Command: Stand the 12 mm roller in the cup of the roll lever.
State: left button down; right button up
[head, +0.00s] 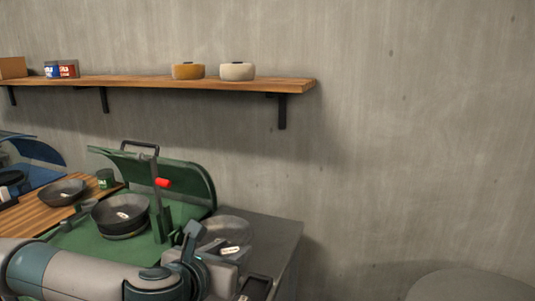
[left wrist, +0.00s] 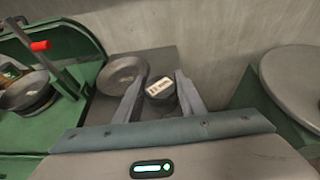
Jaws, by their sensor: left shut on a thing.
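In the head view my left gripper (head: 226,262) is low at centre, over the grey table end, right of the green machine (head: 190,180). A lever with a red knob (head: 163,183) stands upright on the machine; the knob also shows in the left wrist view (left wrist: 40,46). I cannot make out a cup on the lever. My right gripper is out of view.
A dark bowl (head: 120,213) sits on the machine, another (head: 64,191) on the slatted wooden board. A grey bowl (left wrist: 122,75) lies on the table just left of my fingers. A round grey top (head: 470,287) stands at lower right. The wall shelf (head: 225,83) is above.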

pick_arm(q)
jog(key=shift+w+d+r, duration=0.1)
jog(key=shift+r, duration=0.1)
jog(key=shift+w+r+n+y, duration=0.15)
jog(key=shift+r+n+y, duration=0.15)
dwell(0.3)
jog(key=shift+w+r+y, duration=0.2)
jog(key=shift+r+y, duration=0.1)
jog(key=shift+r, duration=0.2)
jog(key=w+a+n+y, duration=0.2)
jog(key=a+n+y, duration=0.1)
jog(key=a, duration=1)
jog(key=shift+f+t, duration=0.4)
jog(key=shift+f, duration=0.05)
jog(key=shift+w, duration=0.1)
jog(key=shift+a, duration=0.1)
